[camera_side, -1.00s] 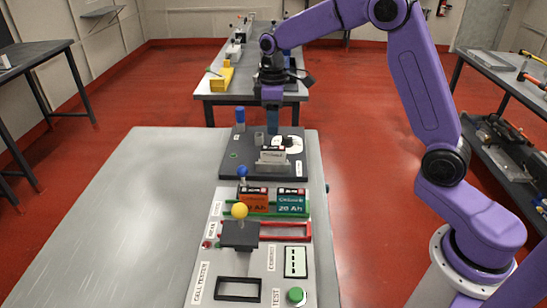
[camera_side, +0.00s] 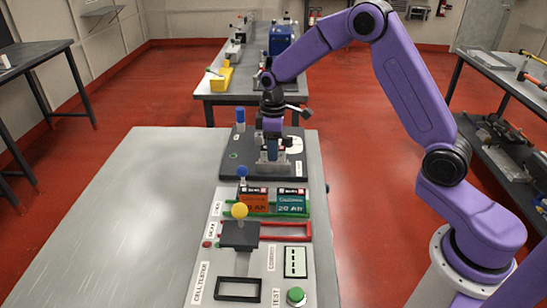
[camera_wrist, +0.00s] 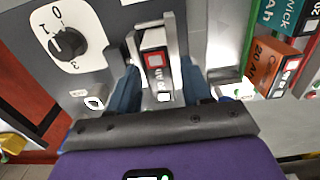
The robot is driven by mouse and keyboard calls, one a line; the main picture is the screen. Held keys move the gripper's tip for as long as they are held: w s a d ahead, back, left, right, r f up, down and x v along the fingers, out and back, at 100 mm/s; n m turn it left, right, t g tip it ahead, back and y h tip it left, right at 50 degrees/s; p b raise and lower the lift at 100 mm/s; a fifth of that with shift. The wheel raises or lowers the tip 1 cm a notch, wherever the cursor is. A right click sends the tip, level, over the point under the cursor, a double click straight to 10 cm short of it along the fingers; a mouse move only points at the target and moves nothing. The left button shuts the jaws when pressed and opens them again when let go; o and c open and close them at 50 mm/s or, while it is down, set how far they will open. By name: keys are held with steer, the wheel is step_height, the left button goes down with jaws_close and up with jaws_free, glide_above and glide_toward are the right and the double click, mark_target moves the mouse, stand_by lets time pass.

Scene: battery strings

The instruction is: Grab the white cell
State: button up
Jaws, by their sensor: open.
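The white cell (camera_wrist: 154,64) stands in a grey upright holder on the dark panel, its top marked with black and red. In the wrist view it lies between the two blue fingers of my gripper (camera_wrist: 160,88), with a finger on each side. In the side view my gripper (camera_side: 270,152) is lowered over the holder and mostly hides the cell. The jaws are open, and I see no firm contact with the cell.
An orange cell (camera_side: 254,202) and a teal cell (camera_side: 290,201) stand in a green-edged tray nearer the camera. A rotary dial (camera_wrist: 68,44) sits beside the holder. The table's left side is clear.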

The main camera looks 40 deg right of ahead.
jaws_close()
steer(key=shift+r, duration=2.55)
steer(key=shift+r, duration=0.1)
